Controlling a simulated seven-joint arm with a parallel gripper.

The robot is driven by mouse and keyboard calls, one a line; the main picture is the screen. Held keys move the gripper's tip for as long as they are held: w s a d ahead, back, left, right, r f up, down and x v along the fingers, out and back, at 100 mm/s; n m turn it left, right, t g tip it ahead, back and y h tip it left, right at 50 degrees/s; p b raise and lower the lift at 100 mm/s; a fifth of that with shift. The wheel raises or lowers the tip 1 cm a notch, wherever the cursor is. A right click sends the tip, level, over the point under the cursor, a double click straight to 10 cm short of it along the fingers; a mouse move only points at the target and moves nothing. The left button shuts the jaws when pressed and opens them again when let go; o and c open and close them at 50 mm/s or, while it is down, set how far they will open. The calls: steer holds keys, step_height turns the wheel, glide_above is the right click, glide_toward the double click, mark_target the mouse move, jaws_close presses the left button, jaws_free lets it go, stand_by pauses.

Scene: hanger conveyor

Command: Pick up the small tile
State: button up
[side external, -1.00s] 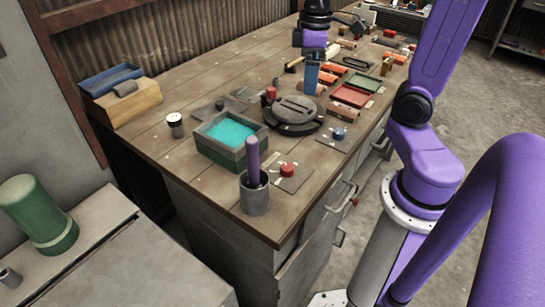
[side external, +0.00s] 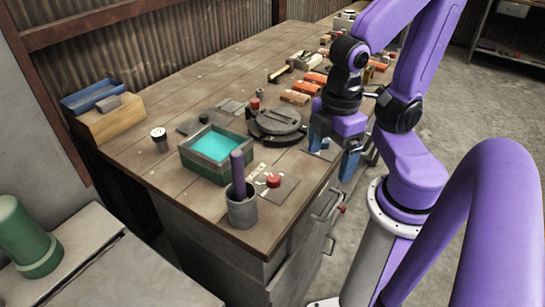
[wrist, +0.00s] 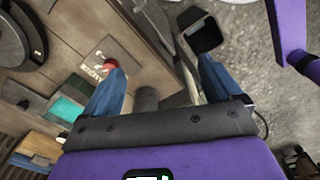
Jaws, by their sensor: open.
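I cannot make out for certain which piece is the small tile. Small pale flat pieces (side external: 256,170) lie on the bench beside the plate with the red knob (side external: 274,181). In the wrist view, pale pieces (wrist: 92,73) show by the red knob (wrist: 110,65). My gripper (side external: 334,150) is open and empty, its blue fingers pointing down at the bench's front edge, right of the red knob. In the wrist view, my gripper (wrist: 162,82) has its fingers wide apart, with the bench edge and a grey cup (wrist: 147,98) between them.
A grey cup (side external: 242,211) holding a purple rod stands at the near corner. A green box with a turquoise inside (side external: 216,173) and a round dark turntable (side external: 276,139) stand behind. Orange blocks (side external: 297,97) lie farther back. The bench's left middle is mostly clear.

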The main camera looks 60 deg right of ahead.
stand_by(0.4)
steer(key=w+d+r+m, duration=0.2)
steer(key=w+d+m, duration=0.5)
steer(key=w+d, duration=0.65)
steer(key=d+r+m, duration=0.1)
steer(key=d+m, duration=0.5)
steer(key=d, duration=1.3)
step_height(320, 180, down, 17)
steer(key=shift+d+r, duration=0.1)
steer(key=shift+d, duration=0.05)
